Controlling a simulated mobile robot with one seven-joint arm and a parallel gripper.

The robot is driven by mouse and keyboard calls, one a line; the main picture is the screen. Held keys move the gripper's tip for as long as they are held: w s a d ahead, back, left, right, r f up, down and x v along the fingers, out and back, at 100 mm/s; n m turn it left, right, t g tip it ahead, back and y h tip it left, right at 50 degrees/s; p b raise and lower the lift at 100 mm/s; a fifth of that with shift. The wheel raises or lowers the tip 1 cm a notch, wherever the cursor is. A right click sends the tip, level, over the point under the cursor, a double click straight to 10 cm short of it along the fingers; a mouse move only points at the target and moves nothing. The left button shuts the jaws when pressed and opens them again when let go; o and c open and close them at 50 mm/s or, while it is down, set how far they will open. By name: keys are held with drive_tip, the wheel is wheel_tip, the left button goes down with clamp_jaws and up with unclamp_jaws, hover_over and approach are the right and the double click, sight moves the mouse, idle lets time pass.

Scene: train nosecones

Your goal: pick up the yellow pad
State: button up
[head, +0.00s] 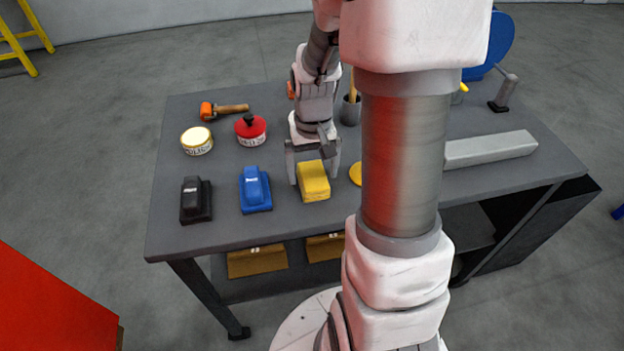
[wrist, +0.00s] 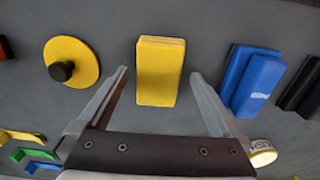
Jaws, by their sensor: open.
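The yellow pad (head: 313,182) is a small yellow block lying on the grey table near its front edge. In the wrist view the yellow pad (wrist: 160,72) sits upright in the picture, just beyond the fingertips and roughly centred between them. My gripper (head: 314,174) is open above the table at the pad, with one finger on each side in the head view. In the wrist view the two fingers of my gripper (wrist: 158,76) are wide apart with nothing between them but table and the pad ahead. I cannot tell the exact height of the fingertips.
A blue pad (head: 256,190) and a black pad (head: 195,200) lie left of the yellow pad. A yellow disc with a black knob (wrist: 70,62) lies on its other side. Behind are a red tin (head: 250,130), a yellow tin (head: 197,141) and a hammer (head: 224,109). A grey bar (head: 490,149) lies right.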

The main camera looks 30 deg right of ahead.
wheel_tip(320, 180, down, 2)
drive_tip(key=shift+f, duration=0.1)
drive_tip(key=c, duration=1.3)
drive_tip(key=shift+c, duration=0.2)
